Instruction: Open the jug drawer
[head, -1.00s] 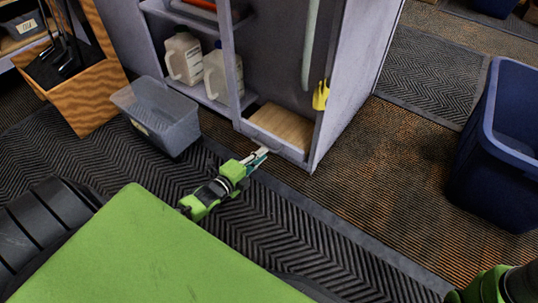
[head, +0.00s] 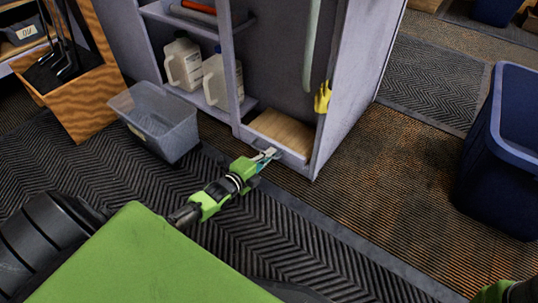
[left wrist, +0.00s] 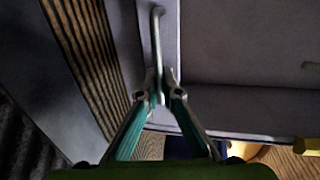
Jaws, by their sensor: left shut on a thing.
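The grey cabinet (head: 347,90) has a low drawer front (head: 290,157) at its base, below a wooden board (head: 284,130). My left gripper (head: 270,154) is at this front. In the left wrist view, its fingertips (left wrist: 159,92) are closed on the end of a slim metal handle (left wrist: 157,42) on a grey panel. The fingers hide part of the handle. The drawer's opening cannot be judged clearly. Two white jugs (head: 184,64) (head: 215,78) stand on a shelf left of the drawer. My right gripper is out of view.
A clear grey bin (head: 165,122) stands on the floor left of the drawer. A wooden club box (head: 85,90) is farther left. A yellow glove (head: 322,97) hangs above the board. A blue bin (head: 500,150) stands right.

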